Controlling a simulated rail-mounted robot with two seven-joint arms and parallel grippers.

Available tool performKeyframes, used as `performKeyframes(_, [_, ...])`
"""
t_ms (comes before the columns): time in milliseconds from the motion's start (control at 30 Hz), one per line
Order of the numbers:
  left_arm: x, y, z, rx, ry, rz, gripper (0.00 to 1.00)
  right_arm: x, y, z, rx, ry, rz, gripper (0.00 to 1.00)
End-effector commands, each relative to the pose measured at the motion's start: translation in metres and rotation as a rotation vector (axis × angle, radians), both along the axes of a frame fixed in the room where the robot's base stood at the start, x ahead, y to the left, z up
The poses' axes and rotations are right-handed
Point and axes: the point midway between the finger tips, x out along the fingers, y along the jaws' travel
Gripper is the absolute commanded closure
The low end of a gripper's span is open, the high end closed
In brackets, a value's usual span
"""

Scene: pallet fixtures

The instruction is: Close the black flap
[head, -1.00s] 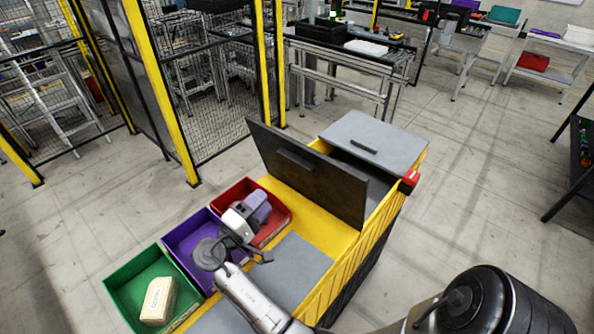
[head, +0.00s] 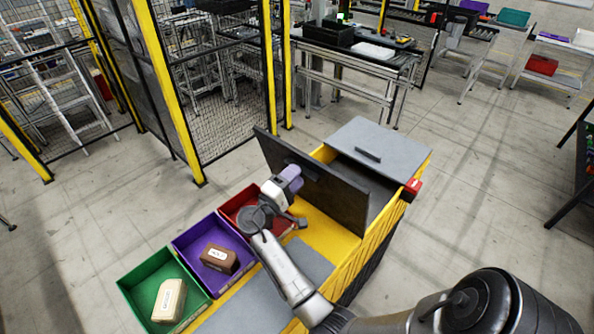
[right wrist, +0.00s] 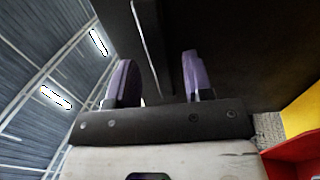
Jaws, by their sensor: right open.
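The black flap (head: 338,196) stands raised and tilted on the yellow cart (head: 330,242), with an opening behind it. My right gripper (head: 291,177) is at the front face of the flap, near its upper left part, and covers most of the flap's handle. In the right wrist view, the two purple fingers (right wrist: 159,80) are apart, and the long handle (right wrist: 151,45) lies between them in the picture, on the dark flap face. I cannot tell whether the fingers touch the flap. My left gripper is not in view.
A grey flap (head: 380,145) lies shut at the cart's far end. Green (head: 137,301), purple (head: 187,252) and red (head: 231,211) bins line the cart's left side. A tan box (head: 169,299) and a brown box (head: 219,258) lie in the first two.

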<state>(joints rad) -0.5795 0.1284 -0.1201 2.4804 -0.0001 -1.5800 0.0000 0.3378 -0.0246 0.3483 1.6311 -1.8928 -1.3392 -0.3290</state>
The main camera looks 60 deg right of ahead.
Motion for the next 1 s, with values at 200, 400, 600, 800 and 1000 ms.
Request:
performKeyframes(200, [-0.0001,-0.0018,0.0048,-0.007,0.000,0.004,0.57,-0.0025,-0.0105,0.0029,0.000,0.000,-0.001,0.53])
performKeyframes(400, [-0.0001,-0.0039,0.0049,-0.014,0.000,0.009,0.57,-0.0028,-0.0119,0.0025,0.001,0.000,0.000,0.53])
performKeyframes(600, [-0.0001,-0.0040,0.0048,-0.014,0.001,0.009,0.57,-0.0027,-0.0117,0.0026,0.001,-0.001,0.000,0.61])
performKeyframes(800, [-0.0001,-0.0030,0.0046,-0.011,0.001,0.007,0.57,-0.0027,-0.0116,0.0028,0.001,-0.001,0.000,0.80])
performKeyframes(1000, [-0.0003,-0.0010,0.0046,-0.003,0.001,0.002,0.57,-0.0026,-0.0115,0.0026,0.001,-0.001,0.000,0.99])
